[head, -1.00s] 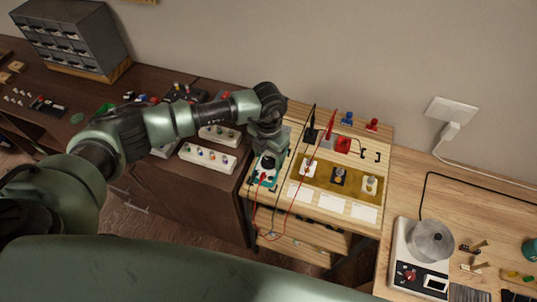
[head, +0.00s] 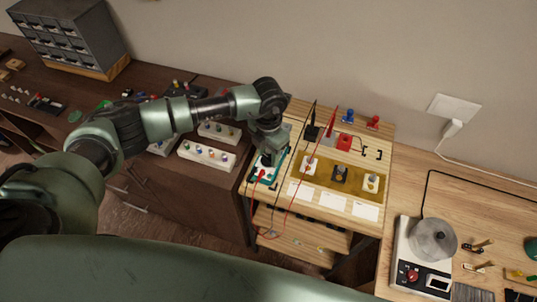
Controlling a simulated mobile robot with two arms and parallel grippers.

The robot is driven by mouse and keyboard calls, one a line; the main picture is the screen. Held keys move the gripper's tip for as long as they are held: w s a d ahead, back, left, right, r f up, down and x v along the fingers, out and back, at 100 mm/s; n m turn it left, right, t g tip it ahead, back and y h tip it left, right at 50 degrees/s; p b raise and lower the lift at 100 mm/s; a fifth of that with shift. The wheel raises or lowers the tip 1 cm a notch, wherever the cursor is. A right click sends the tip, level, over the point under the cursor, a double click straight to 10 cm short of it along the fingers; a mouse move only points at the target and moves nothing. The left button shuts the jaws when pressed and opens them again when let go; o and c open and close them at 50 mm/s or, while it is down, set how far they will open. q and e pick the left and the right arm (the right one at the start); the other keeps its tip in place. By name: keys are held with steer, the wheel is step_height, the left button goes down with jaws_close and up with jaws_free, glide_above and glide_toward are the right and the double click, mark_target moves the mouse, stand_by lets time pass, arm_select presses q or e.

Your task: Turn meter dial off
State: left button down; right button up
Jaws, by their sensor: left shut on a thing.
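The meter (head: 261,177), a small teal-edged unit with a red and a black lead plugged in at its front, lies on the left side of the light wooden stand. My left gripper (head: 268,156) points down over the meter and is shut on its dial. The gripper and wrist cover the dial and most of the meter's face, so the dial's setting is hidden. My right gripper is not in view.
Red and black probes (head: 329,123) stand upright on the wooden stand (head: 301,213), beside a brass plate (head: 322,179) with several knobs. White boxes (head: 207,154) sit on the dark bench to the left. A device with a round metal pot (head: 432,239) stands on the right bench.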

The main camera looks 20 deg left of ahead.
mark_target(268, 158)
arm_select(q)
steer(key=m+b, duration=0.5)
steer(key=b, duration=0.2)
steer(key=m+b, duration=0.5)
steer(key=b, duration=0.2)
steer(key=shift+w+f, duration=0.1)
steer(key=shift+f, duration=0.1)
steer(key=shift+r+m+b, duration=0.25)
steer(key=shift+m+b, duration=1.15)
steer(key=c, duration=0.8)
jaws_free()
step_height(268, 158, up, 8)
steer(key=p, duration=0.3)
steer(key=shift+p, duration=0.35)
